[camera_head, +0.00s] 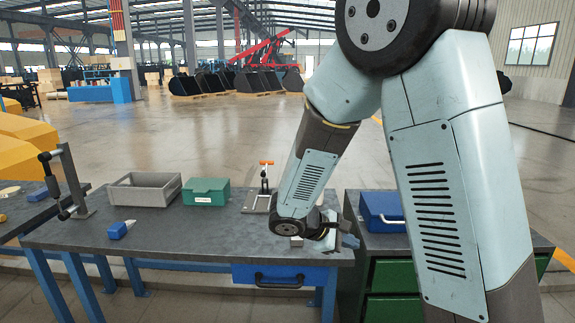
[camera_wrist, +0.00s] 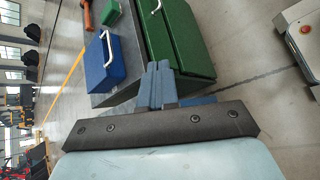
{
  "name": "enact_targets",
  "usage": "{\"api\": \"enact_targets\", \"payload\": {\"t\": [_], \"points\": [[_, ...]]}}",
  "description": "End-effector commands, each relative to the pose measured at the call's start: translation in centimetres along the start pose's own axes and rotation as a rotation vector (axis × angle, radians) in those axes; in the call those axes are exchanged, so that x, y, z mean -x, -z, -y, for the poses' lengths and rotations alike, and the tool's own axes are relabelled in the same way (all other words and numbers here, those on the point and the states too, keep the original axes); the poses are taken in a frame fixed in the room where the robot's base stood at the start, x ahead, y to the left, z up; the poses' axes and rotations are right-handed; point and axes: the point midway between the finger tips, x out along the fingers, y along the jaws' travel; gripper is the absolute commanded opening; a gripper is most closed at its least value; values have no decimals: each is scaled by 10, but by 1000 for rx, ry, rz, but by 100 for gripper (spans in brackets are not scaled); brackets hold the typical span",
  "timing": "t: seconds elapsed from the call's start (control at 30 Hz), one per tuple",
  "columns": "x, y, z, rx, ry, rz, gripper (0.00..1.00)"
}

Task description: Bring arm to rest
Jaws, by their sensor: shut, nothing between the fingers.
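My gripper (camera_head: 346,232) is at the right end of the workbench, in front of the gap beside the green-drawered cabinet. Part of it is hidden by my arm. In the wrist view, the two blue-grey fingers (camera_wrist: 157,84) are shut together with nothing between them. They point toward the side of the cabinet and touch nothing that I can make out. My arm is bent, with its upper links covering the right part of the head view.
The workbench (camera_head: 170,238) holds a grey bin (camera_head: 146,190), a green box (camera_head: 206,191), a blue-handled item (camera_head: 118,230) and a clamp with an orange handle (camera_head: 266,163). A blue toolbox (camera_head: 382,211) stands on the cabinet (camera_head: 392,276); it also shows in the wrist view (camera_wrist: 108,62).

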Motion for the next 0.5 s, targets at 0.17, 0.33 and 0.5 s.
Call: {"api": "enact_targets", "payload": {"t": [0.17, 0.33, 0.5], "points": [[0, -45, -2, -154, 145, -51, 0], [4, -83, 0, -298, 269, -104, 0], [11, -118, 4, -441, 381, -167, 0]]}}
